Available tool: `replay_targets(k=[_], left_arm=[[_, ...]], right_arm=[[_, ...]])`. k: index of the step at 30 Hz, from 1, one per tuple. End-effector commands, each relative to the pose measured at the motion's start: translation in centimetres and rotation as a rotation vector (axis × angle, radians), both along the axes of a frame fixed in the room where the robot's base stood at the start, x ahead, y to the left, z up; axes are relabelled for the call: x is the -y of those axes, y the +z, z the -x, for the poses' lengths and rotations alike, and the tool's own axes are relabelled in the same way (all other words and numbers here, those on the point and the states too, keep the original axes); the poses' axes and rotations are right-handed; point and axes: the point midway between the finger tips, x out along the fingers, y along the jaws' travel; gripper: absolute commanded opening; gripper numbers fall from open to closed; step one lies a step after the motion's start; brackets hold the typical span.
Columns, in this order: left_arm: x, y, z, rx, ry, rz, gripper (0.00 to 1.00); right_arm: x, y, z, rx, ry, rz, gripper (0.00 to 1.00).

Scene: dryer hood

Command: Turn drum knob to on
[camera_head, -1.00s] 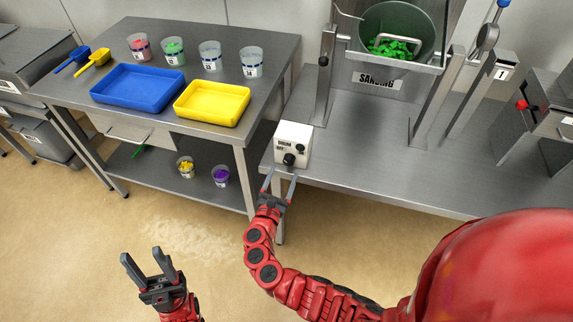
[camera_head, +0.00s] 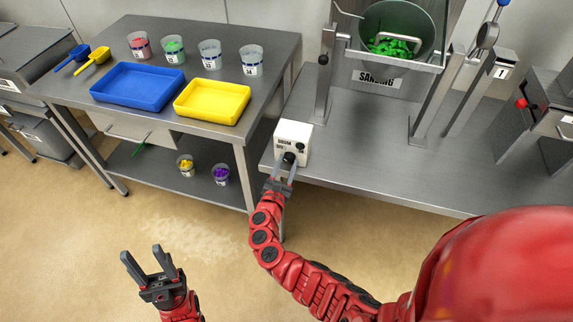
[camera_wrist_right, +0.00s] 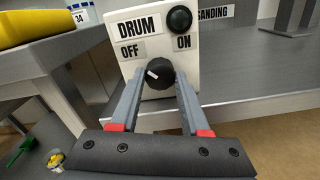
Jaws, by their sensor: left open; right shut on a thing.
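The drum control box (camera_head: 294,137) is a white box on the front left of the steel bench, labelled DRUM, OFF and ON in the right wrist view (camera_wrist_right: 178,25). Its black knob (camera_wrist_right: 158,73) has a white pointer mark aimed to the upper left, toward the OFF label. A dark round lamp or button (camera_wrist_right: 180,19) sits above ON. My right gripper (camera_wrist_right: 160,85) has its fingers on both sides of the knob, shut on it; in the head view it reaches up to the box (camera_head: 284,168). My left gripper (camera_head: 147,262) is open and empty above the floor.
The steel bench (camera_head: 370,180) carries the sanding drum (camera_head: 398,32) with green pieces in it. A side table at left holds a blue tray (camera_head: 138,70), a yellow tray (camera_head: 212,86) and several cups. Open floor lies in front.

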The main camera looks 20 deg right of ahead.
Motion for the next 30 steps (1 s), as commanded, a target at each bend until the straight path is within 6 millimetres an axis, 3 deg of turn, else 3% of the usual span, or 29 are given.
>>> replay_targets(k=[2, 14, 30], left_arm=[[0.0, 0.0, 0.0, 0.0, 0.0, 0.0, 0.5], [0.0, -1.0, 0.0, 0.0, 0.0, 0.0, 0.5], [0.0, -7.2, 0.0, 0.0, 0.0, 0.0, 0.5]], right_arm=[[0.0, 0.0, 0.0, 0.0, 0.0, 0.0, 0.0], [0.1, -0.3, 0.0, 0.029, -0.001, -0.044, 0.0], [0.0, -0.8, 0.0, 0.275, 0.001, -0.407, 0.0]])
